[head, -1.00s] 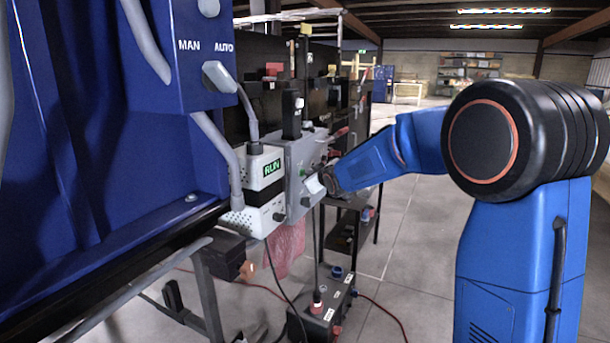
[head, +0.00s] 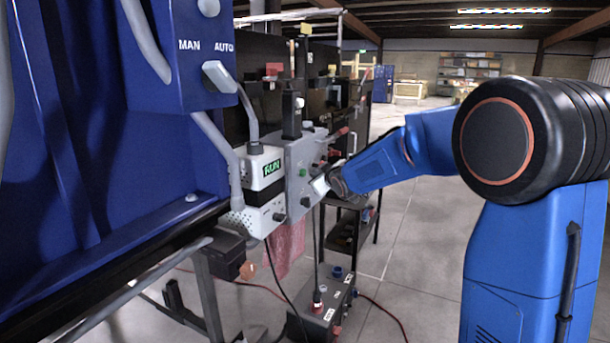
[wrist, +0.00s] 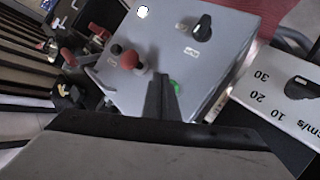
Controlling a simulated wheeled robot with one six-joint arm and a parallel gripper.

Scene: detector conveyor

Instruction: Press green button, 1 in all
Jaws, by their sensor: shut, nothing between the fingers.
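The green button (head: 303,173) is a small round button on the side face of a grey control box (head: 300,158). In the wrist view the green button (wrist: 174,85) shows just right of my gripper's fingertips, partly covered by them. My gripper (head: 320,186) points at the box's face from the right, low and near the green button in the head view. In the wrist view my gripper (wrist: 163,78) is shut and empty, its dark fingers together. I cannot tell whether the tips touch the box.
A red mushroom button (wrist: 129,61) and a black knob (wrist: 203,25) sit on the same grey box. A white box with a RUN display (head: 271,169) stands beside it. A dark box (head: 322,310) with cables lies on the floor below. Open floor lies right.

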